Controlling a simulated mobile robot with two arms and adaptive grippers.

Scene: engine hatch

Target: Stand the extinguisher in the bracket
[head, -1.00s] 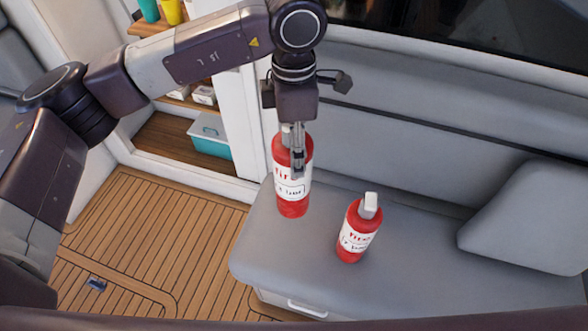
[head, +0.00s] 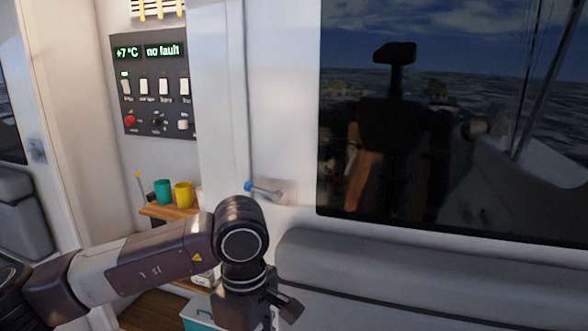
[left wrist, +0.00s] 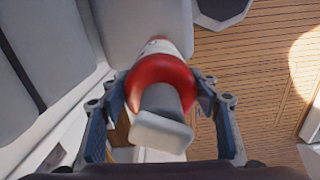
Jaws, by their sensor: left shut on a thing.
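A red extinguisher (left wrist: 160,68) with a white label, a grey neck and a pale cap is in the left wrist view, seen from above. My left gripper (left wrist: 162,92) is shut on it, one finger on each side of its upper part. In the head view only the top of the left gripper's housing (head: 243,306) shows at the bottom edge; its fingers and the extinguisher are below the picture. I cannot make out a bracket in either view. My right gripper is not in view.
The head view shows a switch panel (head: 158,85), a shelf with a teal cup (head: 162,191) and a yellow cup (head: 183,194), a blue-tipped wall lever (head: 265,190), a dark window (head: 450,120) and the grey seat back (head: 400,275). The wrist view shows wooden floor (left wrist: 255,75) at right.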

